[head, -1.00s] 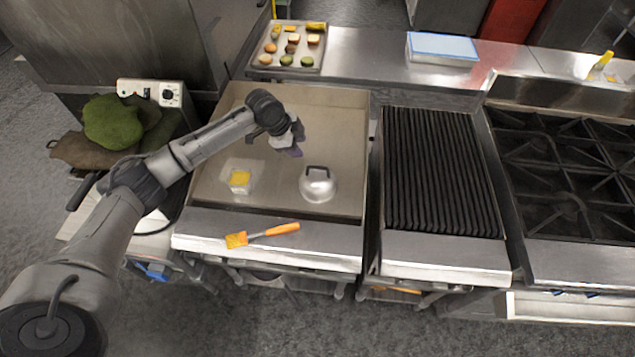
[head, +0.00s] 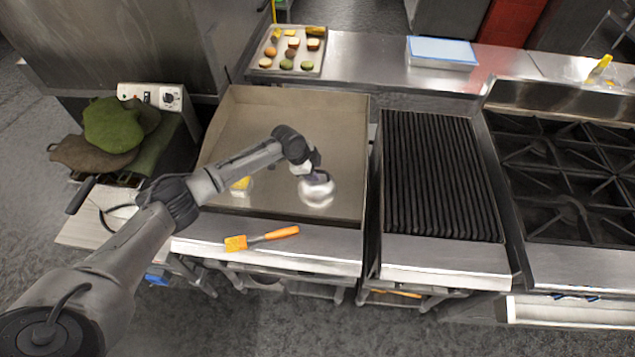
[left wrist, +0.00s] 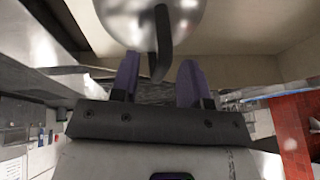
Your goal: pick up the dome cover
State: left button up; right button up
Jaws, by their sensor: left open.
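The dome cover (head: 318,194) is a shiny silver dome that sits on the flat griddle plate (head: 340,120). In the head view my left gripper (head: 314,176) is at its top and hides its handle. In the left wrist view the dome cover (left wrist: 135,22) fills the top, and its dark handle (left wrist: 163,45) points down between the two purple fingers of my left gripper (left wrist: 158,80). The fingers are open, one on each side of the handle. I cannot tell whether either touches it. My right gripper is not in view.
An orange-handled brush (head: 262,238) lies on the front ledge. A ribbed grill (head: 440,170) is to the right. A tray of food (head: 290,50) stands at the back.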

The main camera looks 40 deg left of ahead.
pick_arm(q)
jog(key=shift+x, duration=0.8)
jog(key=shift+a, duration=0.1)
grip_shut()
